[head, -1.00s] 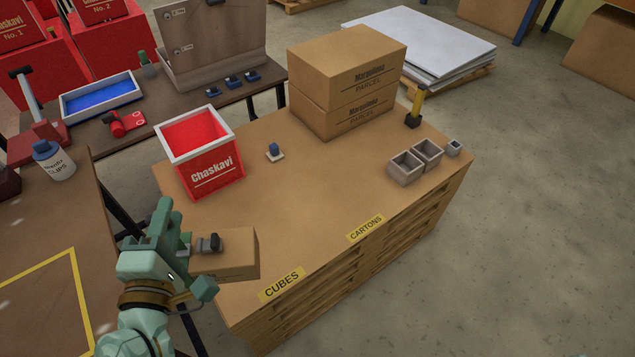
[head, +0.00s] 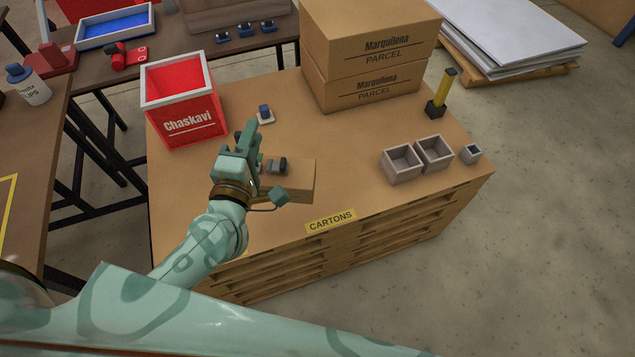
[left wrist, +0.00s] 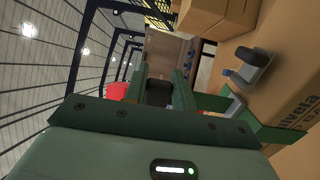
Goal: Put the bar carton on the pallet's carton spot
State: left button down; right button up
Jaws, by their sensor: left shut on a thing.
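My right gripper is out of view.
A red Chaskavi bin (head: 188,122) and a small blue-topped piece (head: 265,114) stand behind the gripper. Grey open boxes (head: 403,165) and a yellow post (head: 442,93) are at the right. The pallet middle is clear.

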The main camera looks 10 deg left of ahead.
aim_at(268, 156)
pick_arm(q)
jog(key=shift+n+g+y, duration=0.3)
jog(key=w+f+b, duration=0.1)
jog(key=w+f, duration=0.1)
jog(key=f, duration=0.1)
jog(key=w+f+b, duration=0.2)
jog(key=f, duration=0.2)
jog(key=w+f+b, duration=0.1)
jog(key=w+f, duration=0.1)
jog(key=f, duration=0.2)
jog(key=shift+w+a, duration=0.15)
jog(key=shift+w, duration=0.1)
jog(key=w+d+f+b, duration=0.5)
jog(key=w+f+b, duration=0.7)
jog(key=b, duration=0.1)
jog(key=shift+w+f, duration=0.3)
jog(key=shift+f, duration=0.05)
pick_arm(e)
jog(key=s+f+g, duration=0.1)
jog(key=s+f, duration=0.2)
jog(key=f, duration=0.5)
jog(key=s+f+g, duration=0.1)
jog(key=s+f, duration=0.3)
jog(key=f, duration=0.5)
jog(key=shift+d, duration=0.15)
